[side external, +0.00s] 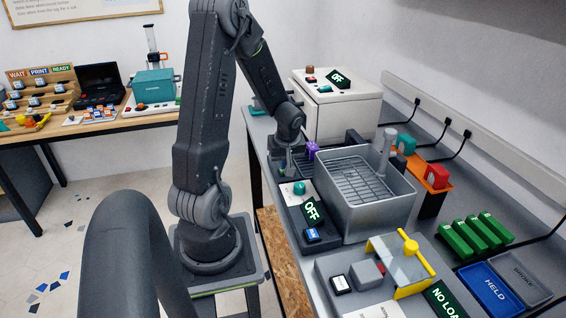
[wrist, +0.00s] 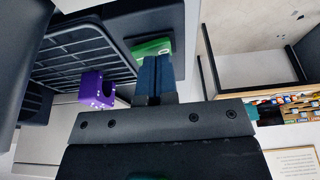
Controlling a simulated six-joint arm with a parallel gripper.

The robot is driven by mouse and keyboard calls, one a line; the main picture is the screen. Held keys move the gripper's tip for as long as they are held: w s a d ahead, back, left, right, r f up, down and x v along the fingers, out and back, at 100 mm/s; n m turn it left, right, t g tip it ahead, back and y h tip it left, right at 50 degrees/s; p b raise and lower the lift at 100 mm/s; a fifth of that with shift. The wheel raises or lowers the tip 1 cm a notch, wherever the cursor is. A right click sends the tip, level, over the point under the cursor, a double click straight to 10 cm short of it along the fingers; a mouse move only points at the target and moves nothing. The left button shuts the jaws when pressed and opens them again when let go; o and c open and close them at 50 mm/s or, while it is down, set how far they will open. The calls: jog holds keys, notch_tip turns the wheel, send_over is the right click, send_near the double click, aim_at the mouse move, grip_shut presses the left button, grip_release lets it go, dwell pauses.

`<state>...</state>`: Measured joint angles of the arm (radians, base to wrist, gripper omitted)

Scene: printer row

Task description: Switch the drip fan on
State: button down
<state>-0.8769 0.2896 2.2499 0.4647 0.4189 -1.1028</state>
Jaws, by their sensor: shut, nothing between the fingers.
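A dark control box (side external: 293,212) stands at the front edge of the bench, beside a grey tub (side external: 372,215). In the wrist view my gripper's blue fingers (wrist: 155,75) are together and empty. A green piece (wrist: 150,47) on a dark body lies just beyond their tips; whether they touch it I cannot tell.
The purple clip (side external: 312,150) also shows left of the fingers in the wrist view (wrist: 97,90). A yellow-handled clear guard (side external: 400,262), green rack (side external: 475,235) and blue tray (side external: 489,288) stand nearer right.

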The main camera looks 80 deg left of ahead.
jog(key=shift+r, duration=0.1)
jog(key=shift+r, duration=0.4)
jog(key=s+v, duration=0.2)
jog(key=v, duration=1)
jog(key=shift+s+a+r, duration=0.15)
jog(key=shift+a+r, duration=0.15)
jog(key=shift+r, duration=0.15)
